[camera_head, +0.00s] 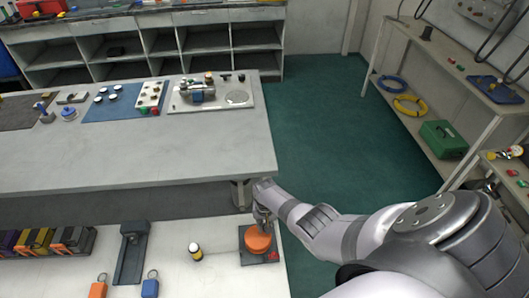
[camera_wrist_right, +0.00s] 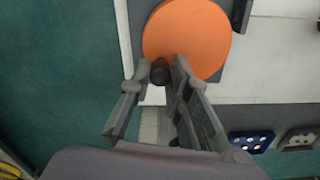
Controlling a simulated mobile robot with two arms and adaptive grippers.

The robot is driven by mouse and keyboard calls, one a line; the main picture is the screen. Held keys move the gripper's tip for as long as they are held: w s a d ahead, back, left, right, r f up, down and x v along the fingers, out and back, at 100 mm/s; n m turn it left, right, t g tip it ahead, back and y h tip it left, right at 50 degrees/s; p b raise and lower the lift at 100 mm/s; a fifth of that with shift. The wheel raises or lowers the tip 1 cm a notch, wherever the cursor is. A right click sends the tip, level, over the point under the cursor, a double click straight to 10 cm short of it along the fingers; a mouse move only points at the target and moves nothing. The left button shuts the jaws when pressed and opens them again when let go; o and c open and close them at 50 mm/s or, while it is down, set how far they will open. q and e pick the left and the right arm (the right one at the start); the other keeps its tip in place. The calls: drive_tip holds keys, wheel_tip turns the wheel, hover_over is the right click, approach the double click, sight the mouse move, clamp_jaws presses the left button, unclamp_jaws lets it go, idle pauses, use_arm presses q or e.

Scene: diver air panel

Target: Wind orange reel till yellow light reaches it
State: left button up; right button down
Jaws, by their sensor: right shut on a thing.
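The orange reel (camera_head: 258,239) is a round disc on a dark square base (camera_head: 246,257) at the right end of the near table. My right gripper (camera_head: 263,218) is at the reel's far edge. In the right wrist view the reel (camera_wrist_right: 187,38) fills the top, and my right gripper (camera_wrist_right: 160,70) is closed around a dark round knob (camera_wrist_right: 160,73) at its rim. My left gripper is not in view.
A small red part (camera_head: 272,256) sits on the base's corner. A grey tray (camera_head: 132,252), orange tag (camera_head: 98,289) and blue tag (camera_head: 150,288) lie farther left. A long grey table (camera_head: 130,150) with panels stands beyond. Green floor is open to the right.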

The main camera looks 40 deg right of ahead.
idle(0.5)
drive_tip(key=c, duration=1.5)
unclamp_jaws()
drive_tip(key=shift+r, duration=0.15)
wheel_tip(320, 180, up, 12)
drive_tip(key=shift+f, duration=0.1)
